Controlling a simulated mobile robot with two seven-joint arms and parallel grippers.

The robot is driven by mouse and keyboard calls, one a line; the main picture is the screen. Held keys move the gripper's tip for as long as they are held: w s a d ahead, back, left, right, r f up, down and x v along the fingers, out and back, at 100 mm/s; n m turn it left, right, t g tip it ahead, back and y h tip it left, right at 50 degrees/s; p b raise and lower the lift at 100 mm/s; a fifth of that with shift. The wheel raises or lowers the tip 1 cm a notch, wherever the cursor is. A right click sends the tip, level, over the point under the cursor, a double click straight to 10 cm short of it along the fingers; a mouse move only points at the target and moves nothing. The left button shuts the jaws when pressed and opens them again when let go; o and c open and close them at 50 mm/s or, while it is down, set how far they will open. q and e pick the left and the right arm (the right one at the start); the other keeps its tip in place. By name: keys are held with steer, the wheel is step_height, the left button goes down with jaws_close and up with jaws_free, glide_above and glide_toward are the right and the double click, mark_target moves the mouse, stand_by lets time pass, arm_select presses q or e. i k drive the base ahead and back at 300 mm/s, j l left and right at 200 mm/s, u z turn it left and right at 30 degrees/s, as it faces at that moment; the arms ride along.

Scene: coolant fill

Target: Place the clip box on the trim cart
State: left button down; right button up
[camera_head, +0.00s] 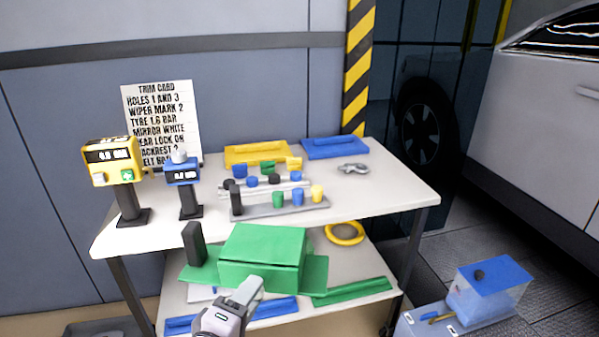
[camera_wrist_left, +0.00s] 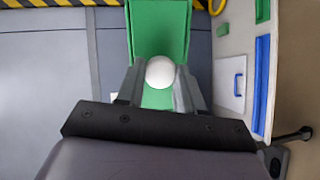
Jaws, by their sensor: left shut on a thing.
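The clip box appears to be the green box (camera_head: 262,245) in front of the trim cart (camera_head: 385,200), below the edge of its top. My left gripper (camera_head: 248,290) overlaps the box's near side in the head view. In the left wrist view my left gripper (camera_wrist_left: 160,92) is shut around a white round knob (camera_wrist_left: 160,72) on the green box (camera_wrist_left: 160,28). Whether the box hangs clear or touches the lower shelf, I cannot tell. My right gripper is in neither view.
The cart top holds a yellow display (camera_head: 110,160), a blue display (camera_head: 183,172), yellow (camera_head: 258,153) and blue (camera_head: 335,147) trays and a rack of small parts (camera_head: 280,205). Its right front is bare. A blue-lidded box (camera_head: 493,275) stands lower right, near a car.

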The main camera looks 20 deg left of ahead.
mark_target(373, 188)
steer(key=i+z, duration=0.4)
steer(key=i+j+z, duration=0.2)
steer(key=z, duration=0.15)
steer(key=i+j+z, duration=0.25)
steer(key=z, duration=0.15)
